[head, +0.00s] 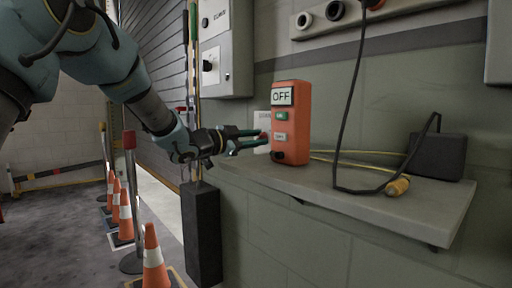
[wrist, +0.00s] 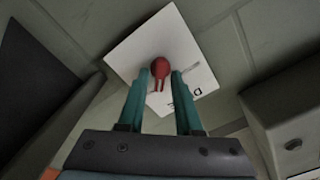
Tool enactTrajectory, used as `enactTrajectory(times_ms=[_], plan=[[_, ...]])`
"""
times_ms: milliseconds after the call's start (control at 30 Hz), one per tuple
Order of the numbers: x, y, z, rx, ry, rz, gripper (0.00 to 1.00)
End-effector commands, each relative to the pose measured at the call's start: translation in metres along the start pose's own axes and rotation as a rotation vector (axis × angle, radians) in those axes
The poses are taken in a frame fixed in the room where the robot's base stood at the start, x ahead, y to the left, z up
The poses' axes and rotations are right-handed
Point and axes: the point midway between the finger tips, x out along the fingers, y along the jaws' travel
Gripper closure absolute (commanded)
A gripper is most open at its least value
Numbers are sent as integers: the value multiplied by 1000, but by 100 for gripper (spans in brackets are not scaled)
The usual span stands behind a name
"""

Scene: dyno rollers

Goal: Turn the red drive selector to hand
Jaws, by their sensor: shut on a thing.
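The red drive selector (wrist: 159,70) is a small red knob on a white square plate (wrist: 140,48) on the wall. In the wrist view it sits between the two teal fingertips of my gripper (wrist: 160,78), which are closed on its sides. A letter D shows on the plate near the right finger; the other lettering is hidden or too small to read. In the head view my gripper (head: 250,142) reaches the white plate (head: 261,120) just left of the orange box, and a bit of the red selector (head: 263,136) shows at the fingertips.
An orange box (head: 305,125) with an OFF display stands on the grey shelf (head: 400,199), close right of my gripper. A cable with a yellow plug (head: 397,186) and a dark box (head: 437,156) lie further right.

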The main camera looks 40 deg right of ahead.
Motion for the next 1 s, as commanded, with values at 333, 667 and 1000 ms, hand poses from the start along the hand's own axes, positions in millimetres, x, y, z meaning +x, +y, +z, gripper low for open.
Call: enactTrajectory(times_ms=[333, 667, 1000], plan=[[0, 1, 2, 86, -2, 2, 100], [0, 1, 1, 91, -2, 2, 100], [0, 1, 1, 90, -1, 1, 55]])
